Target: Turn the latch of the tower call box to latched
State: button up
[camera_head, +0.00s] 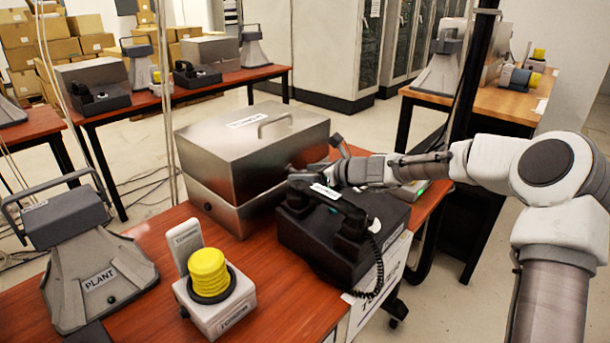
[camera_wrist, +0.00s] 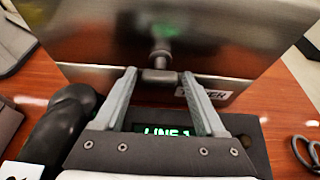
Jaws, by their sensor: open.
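The tower call box is a brushed metal case (camera_head: 250,160) with a lid handle, standing on the red-brown table behind a black desk phone. Its front face (camera_wrist: 90,72) fills the upper part of the wrist view, with a label (camera_wrist: 207,92) partly hidden by a finger. The latch (camera_wrist: 160,75) is a dark stem with a crosswise bar on that face; the bar looks about level. My gripper (camera_wrist: 158,78) is open, with one fingertip on each side of the latch bar. Contact cannot be told. In the head view, my wrist hides the latch.
The black phone (camera_head: 300,237) with its handset (camera_head: 338,208) and coiled cord lies just below my gripper; its green display (camera_wrist: 168,132) reads LINE 1. A yellow-button box (camera_head: 210,275) and a PLANT speaker (camera_head: 95,275) stand to the left. Other tables hold similar devices.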

jog(key=shift+w+a+f, duration=0.15)
jog(key=shift+w+a, duration=0.05)
jog(key=c, duration=1.1)
jog(key=shift+f+b, duration=0.15)
jog(key=shift+b, duration=0.85)
jog(key=shift+s+n+t+h+b, duration=0.1)
jog(key=shift+n+t+h+b, duration=0.25)
jog(key=shift+b, duration=0.6)
jog(key=shift+r, duration=0.2)
